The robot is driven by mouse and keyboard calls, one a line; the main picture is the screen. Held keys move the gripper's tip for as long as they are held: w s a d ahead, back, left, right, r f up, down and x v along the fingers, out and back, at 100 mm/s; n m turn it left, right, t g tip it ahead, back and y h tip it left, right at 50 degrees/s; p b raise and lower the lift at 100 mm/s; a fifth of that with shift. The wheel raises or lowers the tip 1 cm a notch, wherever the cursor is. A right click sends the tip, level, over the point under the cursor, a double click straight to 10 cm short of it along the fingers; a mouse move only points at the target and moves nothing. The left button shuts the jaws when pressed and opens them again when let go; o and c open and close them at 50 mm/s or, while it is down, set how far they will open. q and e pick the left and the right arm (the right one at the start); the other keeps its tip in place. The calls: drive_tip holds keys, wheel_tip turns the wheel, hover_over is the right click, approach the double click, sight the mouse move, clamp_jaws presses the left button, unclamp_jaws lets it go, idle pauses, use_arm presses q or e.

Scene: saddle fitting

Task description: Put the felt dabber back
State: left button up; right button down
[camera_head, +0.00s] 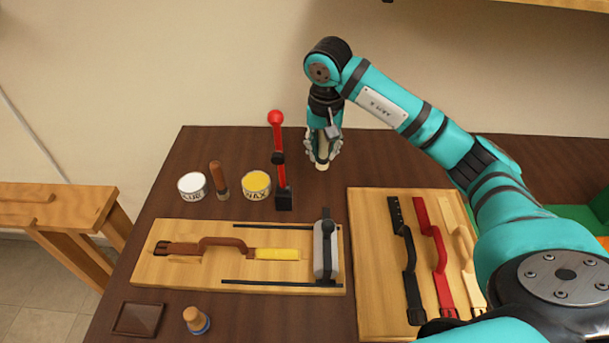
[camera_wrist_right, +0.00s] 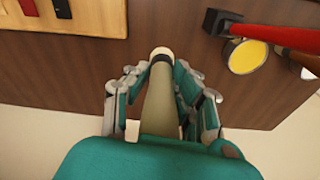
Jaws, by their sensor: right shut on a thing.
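My right gripper (camera_head: 322,158) is shut on a pale, cream-handled tool that looks like the felt dabber (camera_head: 322,166). In the right wrist view the dabber (camera_wrist_right: 160,108) lies between the fingers (camera_wrist_right: 158,95), with a dark band and a whitish tip pointing away from the palm. In the head view it points down over the back of the table, right of the red lever. I cannot tell whether its tip touches the table. My left gripper is not in view.
The red lever (camera_head: 278,135), wax tin (camera_head: 257,184), glue tin (camera_head: 192,186) and brown-handled tool (camera_head: 219,178) stand left. In front are a strap board (camera_head: 170,278), dark tray (camera_head: 138,318) and blue-based knob (camera_head: 194,319). Another strap board (camera_head: 370,260) lies right.

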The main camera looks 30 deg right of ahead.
sight(324, 162)
drive_tip(key=f, duration=0.1)
drive_tip(key=f+p, duration=0.1)
drive_tip(key=f, duration=0.3)
drive_tip(key=shift+s, duration=0.3)
drive_tip(key=shift+f, duration=0.35)
drive_tip(key=shift+w+f, duration=0.1)
drive_tip(key=shift+f, duration=0.2)
wheel_tip(324, 162, down, 3)
drive_tip(key=shift+f+p, duration=0.1)
drive_tip(key=shift+p, duration=0.45)
drive_tip(key=shift+f, duration=0.2)
drive_tip(key=c, duration=1.1)
unclamp_jaws()
drive_tip(key=shift+r, duration=0.1)
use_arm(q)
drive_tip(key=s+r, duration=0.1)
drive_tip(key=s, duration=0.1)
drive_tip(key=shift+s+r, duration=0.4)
